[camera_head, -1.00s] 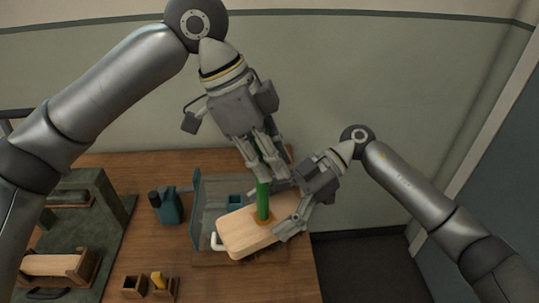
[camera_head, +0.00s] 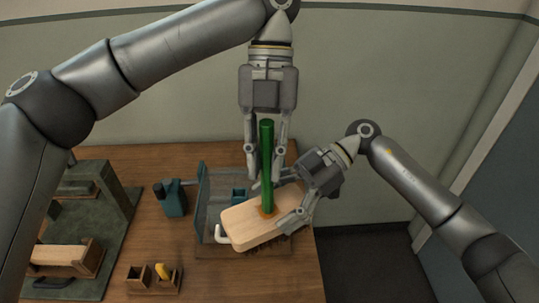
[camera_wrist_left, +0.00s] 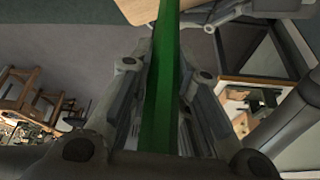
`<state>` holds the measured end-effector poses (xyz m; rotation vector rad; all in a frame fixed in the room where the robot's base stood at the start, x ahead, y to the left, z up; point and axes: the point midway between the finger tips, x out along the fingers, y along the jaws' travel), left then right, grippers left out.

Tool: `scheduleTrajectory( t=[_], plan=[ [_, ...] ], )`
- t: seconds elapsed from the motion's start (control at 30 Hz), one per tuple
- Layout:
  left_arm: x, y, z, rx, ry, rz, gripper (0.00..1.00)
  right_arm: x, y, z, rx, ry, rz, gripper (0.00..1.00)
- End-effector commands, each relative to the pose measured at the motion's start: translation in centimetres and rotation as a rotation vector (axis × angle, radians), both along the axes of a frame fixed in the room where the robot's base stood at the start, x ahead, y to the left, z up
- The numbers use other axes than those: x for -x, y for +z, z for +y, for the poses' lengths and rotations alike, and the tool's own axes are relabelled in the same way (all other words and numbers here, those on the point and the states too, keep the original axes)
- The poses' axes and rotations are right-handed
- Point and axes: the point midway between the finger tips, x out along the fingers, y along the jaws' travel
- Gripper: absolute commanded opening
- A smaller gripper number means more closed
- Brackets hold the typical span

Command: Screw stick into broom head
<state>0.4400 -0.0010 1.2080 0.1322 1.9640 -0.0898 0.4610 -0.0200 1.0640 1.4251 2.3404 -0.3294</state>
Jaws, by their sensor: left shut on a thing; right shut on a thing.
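The green stick (camera_head: 266,160) stands nearly upright with its lower end at the orange-brown socket (camera_head: 267,212) on the wooden broom head (camera_head: 246,223). How deep it sits in the socket I cannot tell. My left gripper (camera_head: 266,176) is shut on the stick from above, with fingers on both sides of it. In the left wrist view the stick (camera_wrist_left: 165,90) runs between the fingers up towards the pale broom head (camera_wrist_left: 140,10). My right gripper (camera_head: 291,222) is shut on the right end of the broom head. Bristles show under the broom head's lower edge.
A grey fixture (camera_head: 208,182) with a teal part stands behind and left of the broom head. A teal tool (camera_head: 172,198) stands further left. A small wooden box (camera_head: 140,278) holds a yellow piece. The table's right edge is close to the broom head.

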Motion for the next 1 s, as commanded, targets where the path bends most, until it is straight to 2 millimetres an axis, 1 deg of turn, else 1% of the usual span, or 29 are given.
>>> scheduleTrajectory(
  t=[0.4, 0.53, 0.6, 0.7, 1.0],
  plan=[
    [-0.55, 0.06, 0.75, -0.003, -0.629, -0.009, 0.00, 0.19, 0.06, 0.05, -0.003, 0.008, -0.003, 0.09],
    [-0.75, 0.01, 0.92, -0.002, -0.794, -0.008, 0.00, 0.21, 0.06, 0.06, -0.002, 0.009, -0.002, 0.09],
    [-0.80, 0.01, 0.94, -0.001, -0.853, -0.007, 0.00, 0.23, 0.05, 0.07, -0.003, 0.010, -0.003, 0.09],
    [-0.87, 0.02, 0.97, -0.001, -0.895, -0.006, 0.00, 0.24, 0.06, 0.08, -0.003, 0.011, -0.003, 0.09],
    [-0.91, -0.01, 0.97, 0.000, -0.900, -0.006, 0.00, 0.28, 0.05, 0.11, -0.002, 0.012, -0.004, 0.09]
  ],
)
